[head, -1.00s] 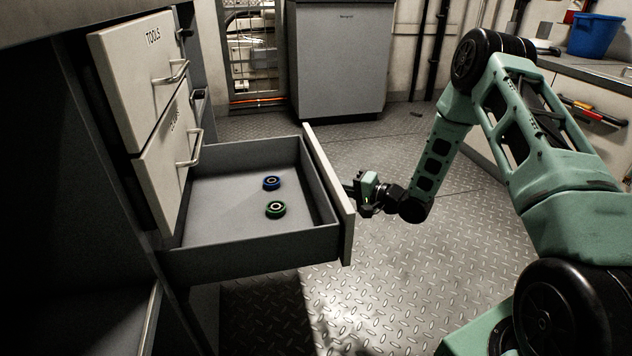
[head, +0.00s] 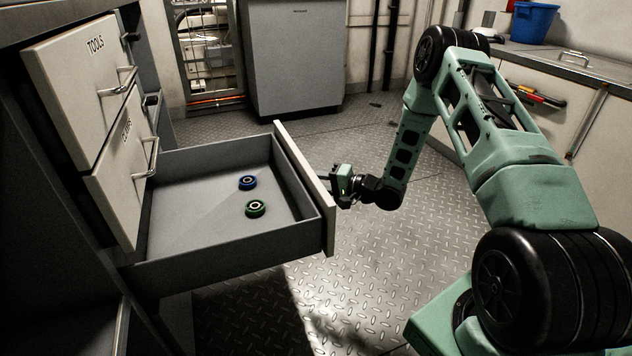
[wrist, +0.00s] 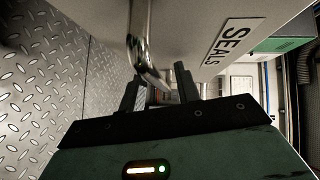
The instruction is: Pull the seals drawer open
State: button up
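The seals drawer (head: 235,252) is far out of the cabinet in the head view. A blue ring (head: 247,183) and a green ring (head: 256,208) lie on its floor. The SEALS label (wrist: 234,42) and the drawer's metal handle (wrist: 142,45) show in the wrist view. My gripper (head: 333,183) is at the outer face of the drawer front. In the wrist view my gripper's fingers (wrist: 158,82) stand a little apart, one on each side of the handle's far end, and appear shut on it. The exact contact is partly hidden.
Two shut drawers, one labelled TOOLS (head: 70,85), sit above the open one on the left. A grey cabinet (head: 292,60) stands at the back. A counter with a blue bucket (head: 535,22) is at right. Patterned metal floor (head: 380,265) is clear around the drawer.

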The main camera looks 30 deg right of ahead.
jog(key=p+v, duration=0.5)
jog(key=v, duration=1.2)
jog(key=shift+p, duration=0.4)
jog(key=shift+s+d+r, duration=0.1)
jog(key=shift+d, duration=0.05)
